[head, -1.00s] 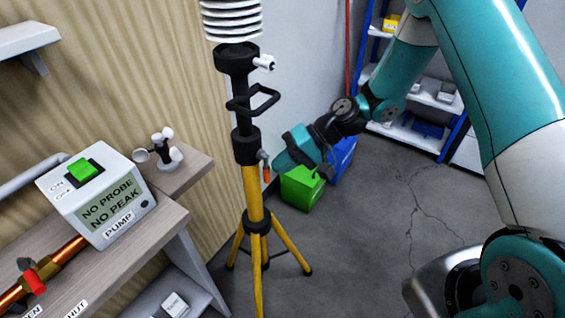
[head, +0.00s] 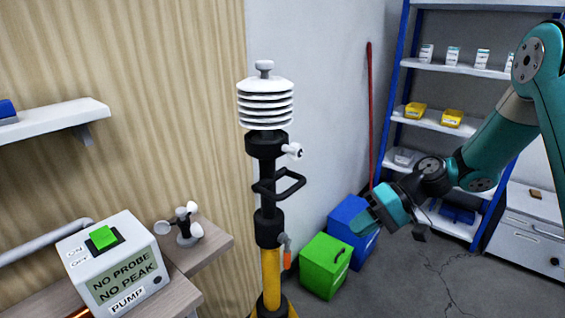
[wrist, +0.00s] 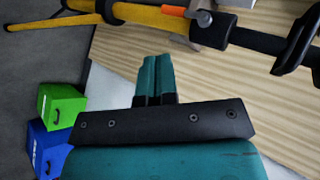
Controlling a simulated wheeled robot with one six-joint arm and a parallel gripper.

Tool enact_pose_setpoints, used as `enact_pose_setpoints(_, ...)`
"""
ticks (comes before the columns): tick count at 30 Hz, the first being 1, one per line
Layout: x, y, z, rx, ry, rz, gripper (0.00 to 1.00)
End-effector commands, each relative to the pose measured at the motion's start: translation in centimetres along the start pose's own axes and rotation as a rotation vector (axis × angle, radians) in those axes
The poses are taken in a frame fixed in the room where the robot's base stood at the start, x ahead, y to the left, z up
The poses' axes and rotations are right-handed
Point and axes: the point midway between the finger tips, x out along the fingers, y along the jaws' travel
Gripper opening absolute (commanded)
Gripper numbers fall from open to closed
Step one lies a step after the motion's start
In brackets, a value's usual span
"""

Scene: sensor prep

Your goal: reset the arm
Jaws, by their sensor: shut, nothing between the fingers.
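My gripper (head: 370,217) is at the right of the head view, in front of the blue bin and pointing left toward the tripod mast. In the wrist view its two teal fingers (wrist: 155,68) are shut together with nothing between them. The tripod mast (head: 271,275), yellow below with black fittings above, stands left of my gripper and apart from it. A white louvered sensor shield (head: 265,105) tops the mast. A small lever with an orange end (head: 287,262) is on the mast's side. In the wrist view the yellow and black mast (wrist: 160,18) crosses the top.
A green bin (head: 325,268) and a blue bin (head: 350,212) stand by the wall. A blue-framed shelf (head: 440,66) is behind my arm. A pump box (head: 115,265) and an anemometer (head: 182,228) sit on the bench at left. Grey floor lies clear at lower right.

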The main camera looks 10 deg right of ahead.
Motion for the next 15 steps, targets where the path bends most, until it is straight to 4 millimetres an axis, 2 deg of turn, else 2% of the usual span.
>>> enact_pose_setpoints(4,0.4,-4.0,1.4,-0.073,-0.050,0.078,0.00)
enact_pose_setpoints(7,0.8,-8.2,3.8,-0.158,-0.099,0.173,0.00)
enact_pose_setpoints(9,1.1,-11.0,6.2,-0.223,-0.131,0.244,0.00)
enact_pose_setpoints(12,1.1,-14.2,10.1,-0.312,-0.164,0.340,0.00)
enact_pose_setpoints(15,0.9,-16.4,14.0,-0.394,-0.183,0.421,0.00)
